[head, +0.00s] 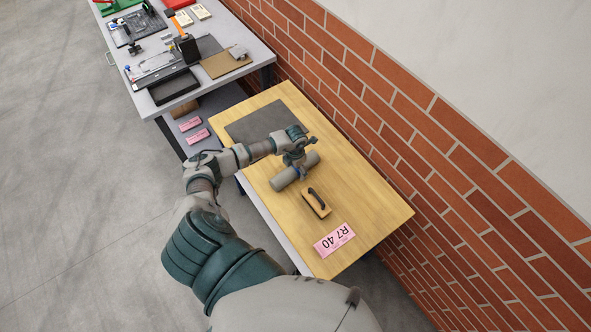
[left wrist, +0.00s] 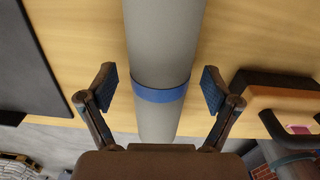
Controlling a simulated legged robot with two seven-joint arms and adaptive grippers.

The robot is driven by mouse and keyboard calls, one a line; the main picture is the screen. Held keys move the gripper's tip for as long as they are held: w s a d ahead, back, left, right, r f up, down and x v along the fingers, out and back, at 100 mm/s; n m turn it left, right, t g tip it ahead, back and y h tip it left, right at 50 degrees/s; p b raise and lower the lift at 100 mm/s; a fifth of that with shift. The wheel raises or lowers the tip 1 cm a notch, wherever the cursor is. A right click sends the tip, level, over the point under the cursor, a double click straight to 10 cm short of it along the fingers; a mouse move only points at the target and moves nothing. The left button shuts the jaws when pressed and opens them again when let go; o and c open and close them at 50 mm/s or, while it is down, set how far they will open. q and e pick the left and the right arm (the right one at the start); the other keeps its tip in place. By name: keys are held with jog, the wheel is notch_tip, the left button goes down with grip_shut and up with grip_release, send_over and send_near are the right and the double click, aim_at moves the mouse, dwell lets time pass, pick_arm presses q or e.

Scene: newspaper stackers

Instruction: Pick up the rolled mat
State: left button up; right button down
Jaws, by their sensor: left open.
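The rolled mat (head: 283,180) is a grey cylinder lying on the wooden table (head: 365,196), with a blue band around its middle. In the left wrist view the rolled mat (left wrist: 164,45) runs up and down the picture, and its blue band lies between my fingers. My left gripper (head: 300,163) is over the mat in the head view. In the left wrist view my left gripper (left wrist: 158,90) is open, one finger on each side of the mat, with a gap on both sides. My right gripper is not in view.
A dark grey flat mat (head: 262,119) lies at the table's far end. A wooden block with a black handle (head: 316,202) lies close to the roll. A pink R7 40 card (head: 334,240) lies at the near end. A brick wall (head: 430,140) borders the right side.

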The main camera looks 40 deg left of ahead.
pick_arm(q)
jog(key=shift+a+f, duration=0.1)
jog(key=shift+a, duration=0.15)
jog(key=c, duration=0.4)
jog(key=shift+d, duration=0.3)
jog(key=c, duration=1.2)
jog(key=shift+r, duration=0.2)
jog(key=shift+c, duration=0.2)
